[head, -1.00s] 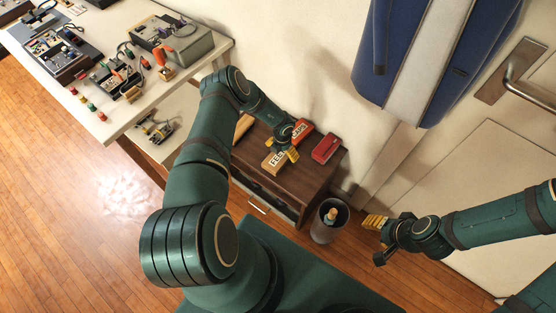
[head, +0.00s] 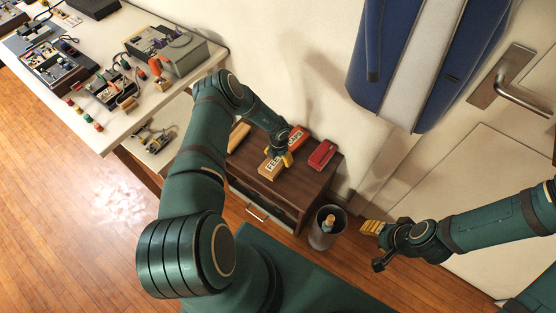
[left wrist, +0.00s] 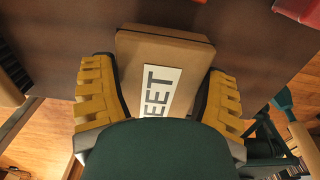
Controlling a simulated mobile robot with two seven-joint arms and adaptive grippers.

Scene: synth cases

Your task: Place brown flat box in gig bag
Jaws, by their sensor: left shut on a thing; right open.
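The brown flat box (head: 268,170), with a white label of black letters, lies on the dark wooden cabinet. My left gripper (head: 284,158) is low over the cabinet top and shut on this box. In the left wrist view the brown box (left wrist: 165,45) sits between the two yellow fingers of the left gripper (left wrist: 160,75), its label partly hidden by my wrist. The blue and grey gig bag (head: 400,65) hangs upright by the wall; its opening cannot be made out. My right gripper (head: 372,228) is open and empty, beyond the bin.
A red-orange labelled box (head: 296,137) and a red object (head: 322,154) lie on the cabinet (head: 300,187). A bin (head: 325,236) holding a bottle-like thing stands before it. A white table (head: 110,135) with several devices is left. A door handle (head: 515,85) juts at right.

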